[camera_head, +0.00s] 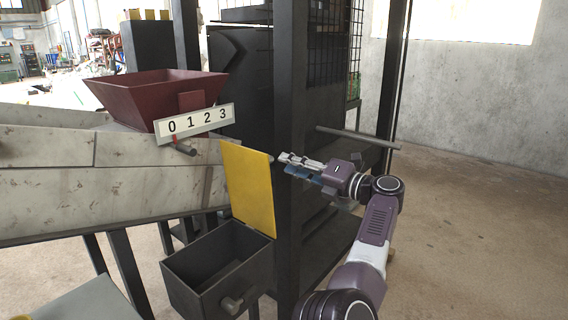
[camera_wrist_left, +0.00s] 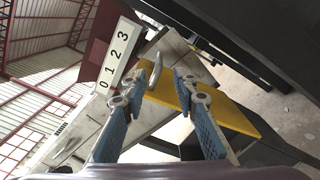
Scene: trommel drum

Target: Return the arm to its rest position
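My left gripper (camera_head: 287,166) is in the middle of the head view, pointing left, beside a dark upright post (camera_head: 290,90). Its fingers are apart with nothing between them. The left wrist view shows the same open, empty fingers (camera_wrist_left: 168,80) with blue inner pads. Past the fingertips in that view are a yellow panel (camera_wrist_left: 238,117) and a grey curved bar. My left arm rises from the bottom of the head view and bends left at the wrist. My right gripper is in neither view.
A dark open box (camera_head: 213,270) with the yellow panel (camera_head: 248,188) upright at its back stands left of my arm. A "0123" plate (camera_head: 194,124) hangs below a red hopper (camera_head: 155,98). A grey rod (camera_head: 358,137) sticks out behind the gripper. The floor at right is clear.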

